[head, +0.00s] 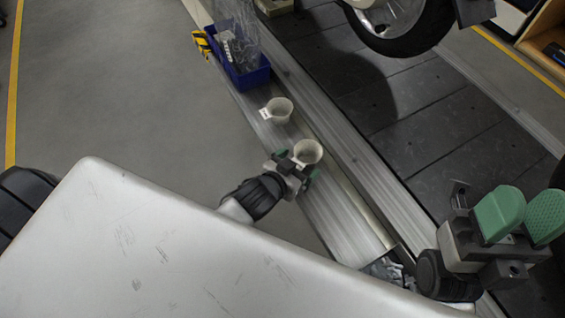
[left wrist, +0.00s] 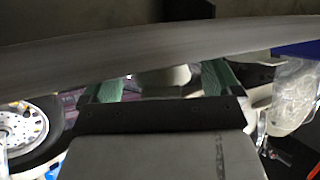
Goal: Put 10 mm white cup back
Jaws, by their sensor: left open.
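Two white cups stand on the metal ledge in the head view. The nearer cup (head: 308,151) is at my left gripper (head: 297,164); the farther cup (head: 281,109) has a small pale label and stands apart from it. Any size marking is too small to read. My left gripper is open, its green fingers at the near side of the nearer cup. In the left wrist view a pale cup (left wrist: 165,80) shows between the two green fingers (left wrist: 160,86), partly hidden by the gripper body. My right gripper (head: 523,218) is open and empty at the lower right.
A blue bin (head: 245,79) with clear bags stands up the ledge, beside a yellow-and-black item (head: 201,43). A tray of small metal parts (head: 388,270) is at the near end. The dark slat conveyor (head: 425,125) carries a wheel (head: 395,22) to the right.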

